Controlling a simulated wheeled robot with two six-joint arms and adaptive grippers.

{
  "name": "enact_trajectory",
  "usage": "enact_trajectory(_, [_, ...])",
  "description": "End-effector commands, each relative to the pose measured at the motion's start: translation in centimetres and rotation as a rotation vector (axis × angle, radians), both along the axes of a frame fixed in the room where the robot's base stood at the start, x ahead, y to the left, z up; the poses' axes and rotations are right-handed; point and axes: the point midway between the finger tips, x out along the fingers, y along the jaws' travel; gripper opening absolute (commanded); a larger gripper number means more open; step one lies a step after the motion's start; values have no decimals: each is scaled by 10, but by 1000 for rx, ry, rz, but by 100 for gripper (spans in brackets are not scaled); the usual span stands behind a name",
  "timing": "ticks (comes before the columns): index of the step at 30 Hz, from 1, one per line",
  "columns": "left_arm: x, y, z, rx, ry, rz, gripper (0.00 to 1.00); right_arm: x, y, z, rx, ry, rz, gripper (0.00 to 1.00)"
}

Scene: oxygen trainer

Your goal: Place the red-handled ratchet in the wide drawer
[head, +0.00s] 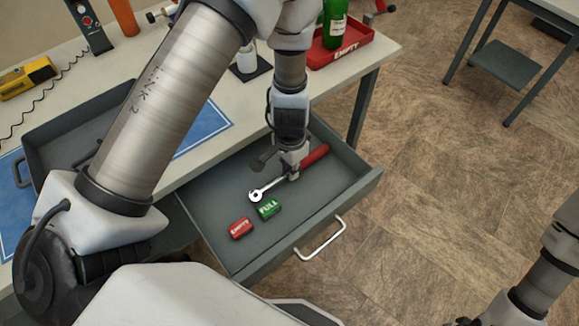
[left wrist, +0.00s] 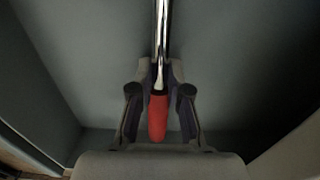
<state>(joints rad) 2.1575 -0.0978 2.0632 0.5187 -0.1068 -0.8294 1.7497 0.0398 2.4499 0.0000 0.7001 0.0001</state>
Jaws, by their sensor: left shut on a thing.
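The ratchet (head: 271,183) has a bright metal shaft and a red handle (head: 315,155). It is over the floor of the open wide drawer (head: 240,273), inside its walls. I cannot tell if it touches the floor. My left gripper (head: 292,172) reaches down into the drawer and is shut on the ratchet near where shaft meets handle. In the left wrist view the red handle (left wrist: 158,118) lies between the two fingers (left wrist: 159,90), with the shaft running away up the picture. My right arm shows at the lower right, but its gripper is out of the picture.
A red EMPTY tag (head: 240,228) and a green FULL tag (head: 269,208) lie in the drawer beside the ratchet head. A grey tray (head: 75,125) and a red tray (head: 345,50) with a green bottle (head: 335,22) stand on the table. The drawer handle (head: 322,243) sticks out in front.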

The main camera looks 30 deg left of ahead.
Motion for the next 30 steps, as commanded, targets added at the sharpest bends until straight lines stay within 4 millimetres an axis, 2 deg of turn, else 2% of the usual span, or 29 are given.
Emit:
enact_trajectory(8, [1,0,-2,0,-2,0,0,0,0,-4,0,0,0,36])
enact_trajectory(9, [1,0,-2,0,-1,0,20,0,0,-4,0,0,0,36])
enact_trajectory(11, [0,0,-1,0,-1,0,41,0,0,-2,0,0,0,36])
enact_trajectory(19, [1,0,-1,0,-1,0,42,0,0,-2,0,0,0,36])
enact_trajectory(23, [1,0,7,0,-2,0,42,0,0,4,0,0,0,36])
enact_trajectory(26, [1,0,26,-1,-4,-1,42,0,0,10,0,0,0,36])
enact_trajectory(30, [2,0,62,0,-7,-1,42,0,0,16,0,0,0,36])
